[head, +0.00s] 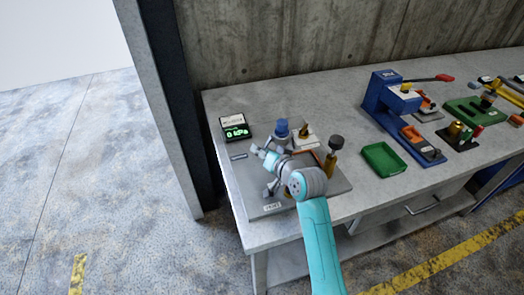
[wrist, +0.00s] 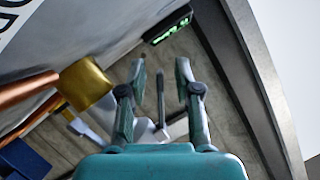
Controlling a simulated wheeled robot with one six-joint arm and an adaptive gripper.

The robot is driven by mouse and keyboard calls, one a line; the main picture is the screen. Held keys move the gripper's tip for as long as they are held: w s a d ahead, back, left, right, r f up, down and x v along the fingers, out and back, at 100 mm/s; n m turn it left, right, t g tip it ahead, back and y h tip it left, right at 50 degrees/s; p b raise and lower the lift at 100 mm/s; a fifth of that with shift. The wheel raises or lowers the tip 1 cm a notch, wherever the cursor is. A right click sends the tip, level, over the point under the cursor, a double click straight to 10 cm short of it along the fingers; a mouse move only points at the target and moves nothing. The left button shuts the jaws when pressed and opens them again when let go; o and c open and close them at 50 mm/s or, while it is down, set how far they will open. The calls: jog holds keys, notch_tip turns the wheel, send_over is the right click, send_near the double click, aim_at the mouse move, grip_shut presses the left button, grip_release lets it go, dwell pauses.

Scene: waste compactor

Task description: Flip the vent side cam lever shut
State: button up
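In the wrist view a slim dark upright lever (wrist: 161,98), which looks like the vent side cam lever, stands between the fingers of my gripper (wrist: 162,78). The fingers are spread apart, with a gap on both sides of the lever. Whether the lever lies deep between the fingertips or beyond them, I cannot tell. My wrist and arm hide much of the plate, and I cannot make out the lever there.
A gauge with a green display (head: 236,129) stands behind the plate. A blue-capped part (head: 282,128) and a dark knob on a brass post (head: 336,142) rise near my wrist. A brass block (wrist: 85,82) is close on the left. A green tray (head: 384,160) lies further right.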

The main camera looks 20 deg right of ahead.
jog(key=v, duration=1.2)
